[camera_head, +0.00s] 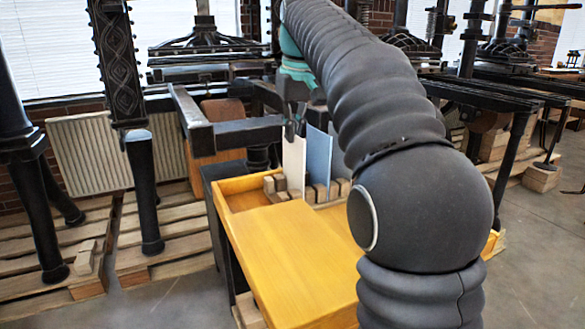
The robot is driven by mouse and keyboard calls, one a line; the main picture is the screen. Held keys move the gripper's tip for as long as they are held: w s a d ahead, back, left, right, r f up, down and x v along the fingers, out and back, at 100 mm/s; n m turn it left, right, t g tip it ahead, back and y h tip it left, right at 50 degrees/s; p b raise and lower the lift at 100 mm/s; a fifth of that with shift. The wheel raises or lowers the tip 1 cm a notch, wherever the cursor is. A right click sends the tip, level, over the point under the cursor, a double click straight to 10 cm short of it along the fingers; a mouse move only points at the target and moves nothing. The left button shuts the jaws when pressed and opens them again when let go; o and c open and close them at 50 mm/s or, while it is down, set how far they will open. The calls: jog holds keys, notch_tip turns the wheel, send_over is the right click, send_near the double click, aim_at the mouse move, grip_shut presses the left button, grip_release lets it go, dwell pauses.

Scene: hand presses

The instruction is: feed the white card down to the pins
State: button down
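The white card (293,165) stands upright at the back of the yellow wooden table (290,250). My gripper (294,131) comes down from above, with its dark fingertips closed on the card's top edge. The card's lower end is down among small wooden blocks (275,185). I cannot tell whether it touches anything there. No pins can be made out. A blue-grey card (319,157) stands upright just right of the white card, apart from my gripper.
More small blocks (335,190) sit right of the cards. The yellow table has a raised rim and a wide bare top in front. Black iron hand presses stand behind and on both sides, some on wooden pallets (170,225). My arm hides the table's right part.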

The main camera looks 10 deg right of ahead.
jog(key=shift+r+p, duration=0.85)
jog(key=shift+r, duration=3.6)
jog(key=shift+a, duration=0.1)
